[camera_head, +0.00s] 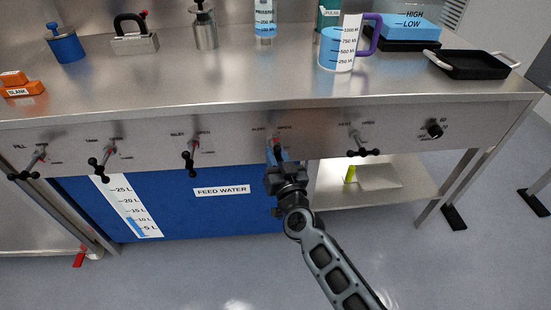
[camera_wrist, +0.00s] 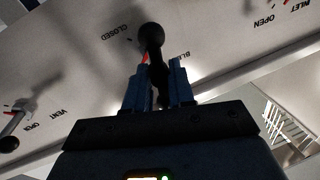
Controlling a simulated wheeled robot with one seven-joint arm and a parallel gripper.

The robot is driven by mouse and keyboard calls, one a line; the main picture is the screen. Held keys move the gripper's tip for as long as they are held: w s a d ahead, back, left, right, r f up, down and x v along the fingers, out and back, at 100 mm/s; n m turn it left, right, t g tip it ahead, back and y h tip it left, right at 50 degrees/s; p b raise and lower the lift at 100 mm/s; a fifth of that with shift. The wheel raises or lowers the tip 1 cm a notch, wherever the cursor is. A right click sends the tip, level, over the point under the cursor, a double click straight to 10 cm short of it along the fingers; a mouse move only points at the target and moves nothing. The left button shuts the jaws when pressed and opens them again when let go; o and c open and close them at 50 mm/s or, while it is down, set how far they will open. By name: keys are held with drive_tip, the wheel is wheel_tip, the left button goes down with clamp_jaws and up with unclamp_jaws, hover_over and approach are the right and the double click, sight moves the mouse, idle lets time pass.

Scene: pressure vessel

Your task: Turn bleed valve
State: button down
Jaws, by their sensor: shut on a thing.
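The bleed valve (camera_head: 274,141) sits on the front steel panel under the worktop, below its BLEED and OPEN labels, mostly hidden behind my gripper (camera_head: 277,155). In the wrist view the bleed valve's black handle (camera_wrist: 151,38) ends in a round knob, with a bit of red beside its stem. My gripper (camera_wrist: 158,84) has its two blue fingers on either side of the handle's stem, shut on it, with the knob standing out beyond the fingertips. A CLOSED label shows to the left of the knob in the wrist view.
The inlet valve (camera_head: 192,157) is to the left and the vent valve (camera_head: 360,146) to the right on the same panel. A blue feed water tank (camera_head: 180,215) is below. A measuring jug (camera_head: 338,50) and a black tray (camera_head: 470,64) stand on the worktop.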

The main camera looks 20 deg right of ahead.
drive_tip(key=m+b, duration=0.2)
drive_tip(key=m, duration=0.1)
drive_tip(key=shift+a+f+m+t, duration=0.2)
drive_tip(key=shift+m+t, duration=0.1)
drive_tip(key=shift+t, duration=0.1)
drive_tip(key=m+h+b, duration=0.1)
drive_tip(key=m+b, duration=0.1)
drive_tip(key=m, duration=0.3)
drive_tip(key=shift+s+d, duration=0.1)
drive_tip(key=shift+d, duration=0.05)
drive_tip(key=m, duration=0.2)
drive_tip(key=m+h+b, duration=0.1)
drive_tip(key=m, duration=0.2)
drive_tip(key=shift+f+t+h, duration=0.15)
drive_tip(key=shift+t+h, duration=0.15)
drive_tip(key=shift+d+m+h+b, duration=0.1)
drive_tip(key=shift+m+h+b, duration=0.5)
drive_tip(key=shift+m, duration=1.4)
drive_tip(key=c, duration=1.3)
unclamp_jaws()
drive_tip(key=shift+d, duration=0.1)
drive_tip(key=shift+o, duration=0.4)
drive_tip(key=shift+m, duration=0.3)
drive_tip(key=shift+s+f, duration=0.1)
